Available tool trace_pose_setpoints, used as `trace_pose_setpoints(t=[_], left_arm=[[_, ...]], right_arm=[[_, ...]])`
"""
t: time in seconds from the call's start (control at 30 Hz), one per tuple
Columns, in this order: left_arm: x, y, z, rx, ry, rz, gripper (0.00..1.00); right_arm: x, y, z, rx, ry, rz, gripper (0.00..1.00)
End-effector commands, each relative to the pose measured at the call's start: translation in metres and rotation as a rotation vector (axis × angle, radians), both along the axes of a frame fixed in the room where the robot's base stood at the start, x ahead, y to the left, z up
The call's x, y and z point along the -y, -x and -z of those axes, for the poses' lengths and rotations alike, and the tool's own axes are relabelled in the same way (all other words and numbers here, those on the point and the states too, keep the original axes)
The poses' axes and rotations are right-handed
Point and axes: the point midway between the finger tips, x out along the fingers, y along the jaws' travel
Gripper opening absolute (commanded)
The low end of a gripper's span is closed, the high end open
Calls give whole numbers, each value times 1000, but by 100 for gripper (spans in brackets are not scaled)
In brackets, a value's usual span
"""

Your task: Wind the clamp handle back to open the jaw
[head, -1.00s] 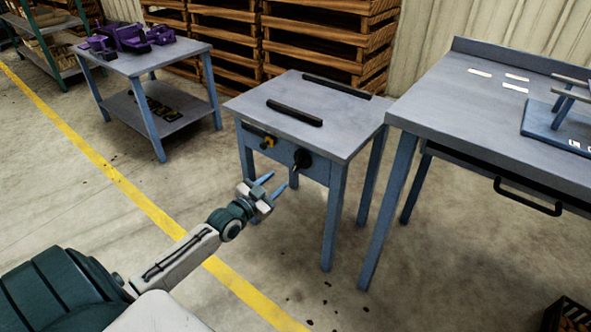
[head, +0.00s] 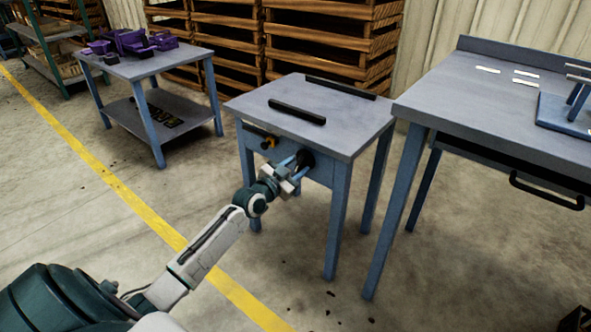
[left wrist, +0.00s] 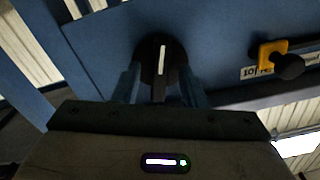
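The clamp handle is a round black knob with a white line, on the front of the small blue-grey table; it shows in the left wrist view (left wrist: 162,52) and partly in the head view (head: 306,158). Two black jaw bars, a near one (head: 297,111) and a far one (head: 341,88), lie apart and roughly parallel on the table top. My left gripper (head: 296,165) is at the knob. In the left wrist view its fingers (left wrist: 160,88) stand apart on either side of the knob's bar, with gaps visible. My right gripper is not in view.
A yellow-and-black switch (head: 267,141) sits beside the knob. A larger workbench (head: 440,95) with a black drawer handle stands to the right. A side table (head: 150,66) with purple parts stands at the back left, with pallets (head: 330,40) behind.

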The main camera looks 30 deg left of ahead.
Motion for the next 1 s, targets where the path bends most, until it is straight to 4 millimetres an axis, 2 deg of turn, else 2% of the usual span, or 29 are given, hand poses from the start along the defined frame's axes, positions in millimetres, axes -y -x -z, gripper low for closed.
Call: trace_pose_setpoints(t=[0.17, 0.3, 0.37, 0.73, 1.0], left_arm=[[0, 0, 0, 0, 0, 0, 36], [0, 0, 0, 0, 0, 0, 9], [0, 0, 0, 0, 0, 0, 0], [0, 0, 0, -4, 47, 0, 0], [0, 0, 0, -17, 218, 0, 0]], right_arm=[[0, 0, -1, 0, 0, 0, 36], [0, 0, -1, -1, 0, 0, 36], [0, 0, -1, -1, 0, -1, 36], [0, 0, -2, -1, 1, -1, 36], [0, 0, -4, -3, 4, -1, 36]])
